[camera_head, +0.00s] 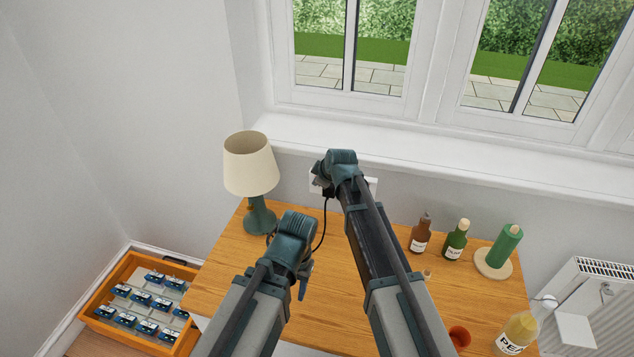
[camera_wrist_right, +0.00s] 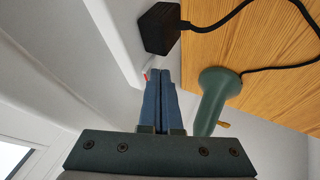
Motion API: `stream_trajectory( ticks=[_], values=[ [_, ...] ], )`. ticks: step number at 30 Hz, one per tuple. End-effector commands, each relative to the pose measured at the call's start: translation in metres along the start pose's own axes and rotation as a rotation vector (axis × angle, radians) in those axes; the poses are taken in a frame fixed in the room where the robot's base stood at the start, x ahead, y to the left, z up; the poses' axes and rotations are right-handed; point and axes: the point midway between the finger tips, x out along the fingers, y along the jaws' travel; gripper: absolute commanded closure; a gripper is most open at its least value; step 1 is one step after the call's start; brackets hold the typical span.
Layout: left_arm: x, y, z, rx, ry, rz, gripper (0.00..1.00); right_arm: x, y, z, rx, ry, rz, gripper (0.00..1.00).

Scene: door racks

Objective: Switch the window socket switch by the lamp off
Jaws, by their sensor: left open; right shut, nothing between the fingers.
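The white window socket (camera_head: 372,184) is on the wall below the sill, mostly hidden by my right arm. In the right wrist view, a black plug (camera_wrist_right: 158,28) sits in it, and a small red mark at the switch (camera_wrist_right: 146,75) shows just beside my fingertips. My right gripper (camera_wrist_right: 160,72) is shut and empty, its tips close to the switch; contact cannot be told. The lamp (camera_head: 250,165) stands left of the socket; its green base (camera_wrist_right: 214,92) shows in the wrist view. My left gripper (camera_head: 303,288) is open and empty above the desk.
A black cable (camera_head: 323,225) runs from the plug. An orange crate (camera_head: 95,322) stands at lower left. The windowsill (camera_head: 450,158) juts above the socket.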

Motion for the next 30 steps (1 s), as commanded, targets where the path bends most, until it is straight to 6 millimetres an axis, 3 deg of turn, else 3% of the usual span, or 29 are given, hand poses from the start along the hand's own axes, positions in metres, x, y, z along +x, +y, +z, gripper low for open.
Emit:
stream_trajectory(
  ticks=[30],
  values=[
    [-0.018,-0.002,0.001,0.0,0.0,0.0,0.5,-0.011,0.013,-0.008,0.0,0.0,0.0,1.0]
  ],
)
